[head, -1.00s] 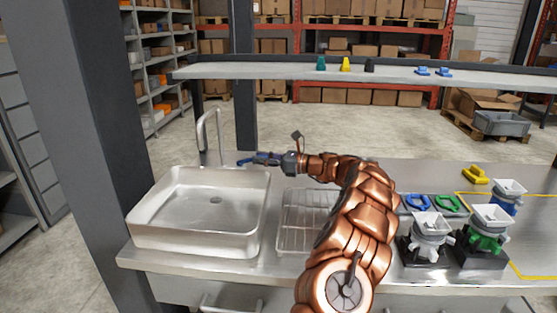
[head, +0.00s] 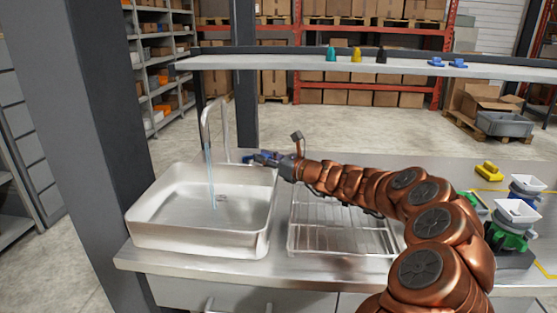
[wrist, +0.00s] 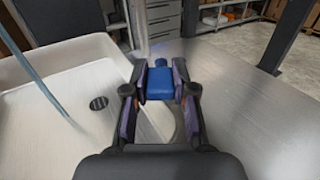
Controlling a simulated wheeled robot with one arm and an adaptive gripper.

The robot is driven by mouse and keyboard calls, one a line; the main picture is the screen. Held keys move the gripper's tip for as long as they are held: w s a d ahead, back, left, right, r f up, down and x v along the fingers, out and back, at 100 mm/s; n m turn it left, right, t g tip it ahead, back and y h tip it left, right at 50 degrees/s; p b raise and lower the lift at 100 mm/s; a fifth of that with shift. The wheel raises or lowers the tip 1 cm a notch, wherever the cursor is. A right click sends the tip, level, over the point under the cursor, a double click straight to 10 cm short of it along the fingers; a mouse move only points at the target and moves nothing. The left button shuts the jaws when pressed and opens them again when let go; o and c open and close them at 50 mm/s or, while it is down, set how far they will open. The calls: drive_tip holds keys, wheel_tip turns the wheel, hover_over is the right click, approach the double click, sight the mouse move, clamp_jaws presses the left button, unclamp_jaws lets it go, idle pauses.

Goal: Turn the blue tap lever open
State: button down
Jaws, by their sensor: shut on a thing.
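The blue tap lever (wrist: 159,84) sits between the two fingers of my gripper (wrist: 160,92) in the wrist view, and the jaws are shut on it. In the head view my gripper (head: 268,160) is at the lever, behind the right back corner of the sink (head: 262,215). The tall curved metal tap (head: 203,120) stands behind the sink. A thin bluish stream of water (head: 210,178) falls from its spout into the basin. The stream also shows at the left of the wrist view (wrist: 40,75). The lever is mostly hidden by my gripper in the head view.
A wire drying rack (head: 335,235) lies right of the sink, under my arm. White-topped dispensers (head: 515,215) and a yellow piece (head: 488,170) are at the right. A raised shelf (head: 300,68) with small coloured items runs behind the counter.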

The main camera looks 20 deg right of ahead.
drive_tip(key=shift+a, duration=0.1)
idle(0.6)
drive_tip(key=c, duration=0.9)
unclamp_jaws()
drive_tip(key=shift+s+d, duration=0.5)
drive_tip(key=v, duration=0.9)
drive_tip(key=shift+s, duration=0.2)
drive_tip(key=shift+s+d, duration=0.35)
drive_tip(key=shift+s, duration=0.2)
drive_tip(key=shift+c, duration=0.4)
